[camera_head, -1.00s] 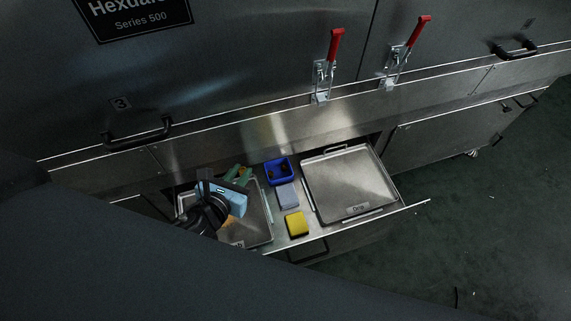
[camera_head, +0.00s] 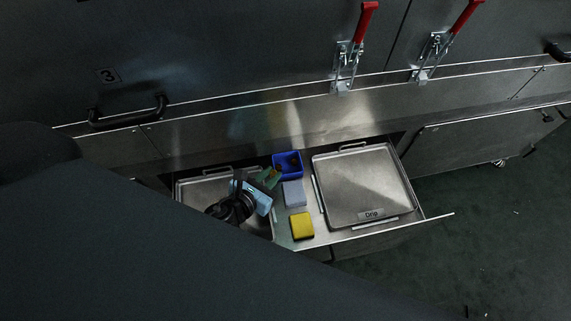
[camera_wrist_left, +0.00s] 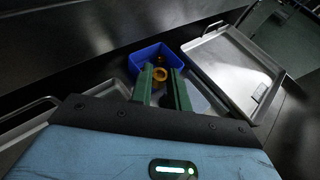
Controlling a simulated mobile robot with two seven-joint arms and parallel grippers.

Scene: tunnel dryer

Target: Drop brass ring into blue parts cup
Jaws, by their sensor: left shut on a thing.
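The blue parts cup (camera_head: 299,171) stands in the open drawer between two metal trays, with small dark and brass-coloured pieces inside. It also shows in the left wrist view (camera_wrist_left: 143,55). My left gripper (camera_head: 274,176) is just left of and in front of the cup, its green fingers pointing towards it. In the left wrist view the brass ring (camera_wrist_left: 160,74) sits between the fingertips of my left gripper (camera_wrist_left: 163,78), which is shut on it. The ring appears in front of the cup's near wall; its height above the cup is hard to tell. My right gripper is out of view.
A grey-blue block (camera_head: 293,193) and a yellow block (camera_head: 301,225) lie in front of the cup. A tray labelled "Drip" (camera_head: 358,190) is on the right. Another tray (camera_head: 190,187) lies under my left gripper. The dryer wall rises behind the drawer.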

